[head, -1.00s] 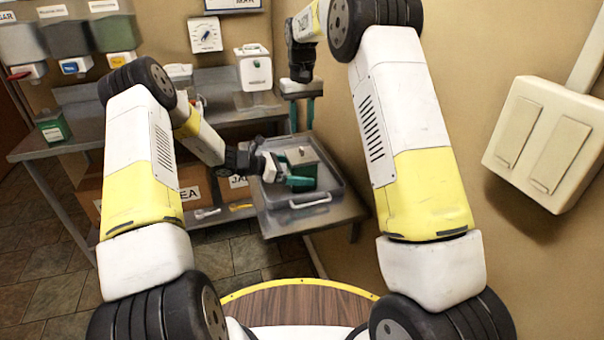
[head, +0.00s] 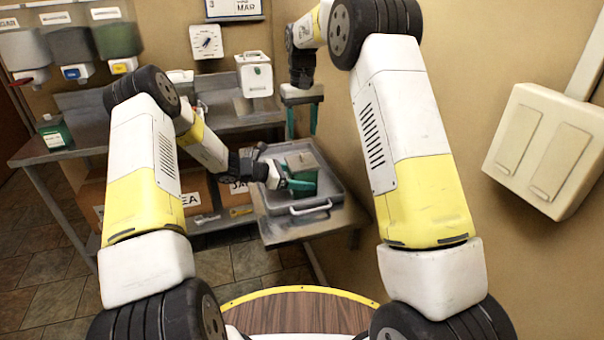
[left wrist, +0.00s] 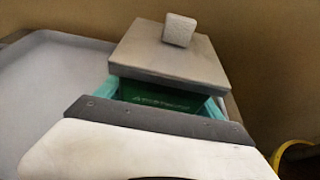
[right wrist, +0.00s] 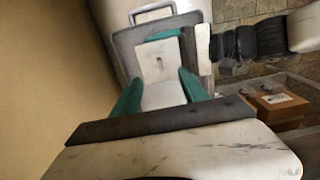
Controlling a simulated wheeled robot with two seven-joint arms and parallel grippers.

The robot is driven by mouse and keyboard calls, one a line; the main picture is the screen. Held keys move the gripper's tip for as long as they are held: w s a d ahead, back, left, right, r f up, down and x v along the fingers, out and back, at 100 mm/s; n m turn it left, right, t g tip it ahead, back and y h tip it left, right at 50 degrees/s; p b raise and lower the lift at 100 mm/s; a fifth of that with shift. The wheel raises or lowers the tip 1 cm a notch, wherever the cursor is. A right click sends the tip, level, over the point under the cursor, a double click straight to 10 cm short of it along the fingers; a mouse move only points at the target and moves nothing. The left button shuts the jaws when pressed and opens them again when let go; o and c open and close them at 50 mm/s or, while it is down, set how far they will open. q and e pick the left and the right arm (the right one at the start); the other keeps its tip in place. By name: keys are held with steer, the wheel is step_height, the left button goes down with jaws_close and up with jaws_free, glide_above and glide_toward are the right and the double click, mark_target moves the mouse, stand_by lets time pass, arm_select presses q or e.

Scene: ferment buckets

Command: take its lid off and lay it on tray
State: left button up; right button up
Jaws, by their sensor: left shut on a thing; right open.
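A green bucket (head: 304,184) with a flat grey lid (head: 303,160) stands in the grey tray (head: 268,208), toward its right side. In the left wrist view the lid (left wrist: 168,55) sits on the bucket (left wrist: 155,98) with a pale square knob (left wrist: 179,30) on top. My left gripper (head: 289,175) is shut on the bucket from the left, below the lid; its teal fingers lie along the bucket's sides. My right gripper (head: 301,122) is open and points down above the bucket. In the right wrist view the lid (right wrist: 162,68) shows between its fingers, apart from them.
The tray rests on a metal shelf by the right wall, and its left part is clear. A white box-shaped device (head: 255,75) stands behind. Cardboard boxes (head: 199,195) sit below the bench. A green container (head: 54,135) is at the far left.

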mark_target(302, 154)
steer(key=o, duration=0.3)
steer(key=shift+w+r, duration=0.1)
steer(key=shift+r, duration=0.8)
steer(key=o, duration=0.4)
steer(key=shift+r, duration=0.35)
steer(key=shift+o, duration=1.2)
steer(key=shift+f, duration=0.35)
step_height(302, 154, down, 11)
steer(key=shift+f, duration=0.15)
steer(key=c, duration=1.5)
steer(key=shift+o, duration=0.2)
steer(key=shift+r, duration=1.1)
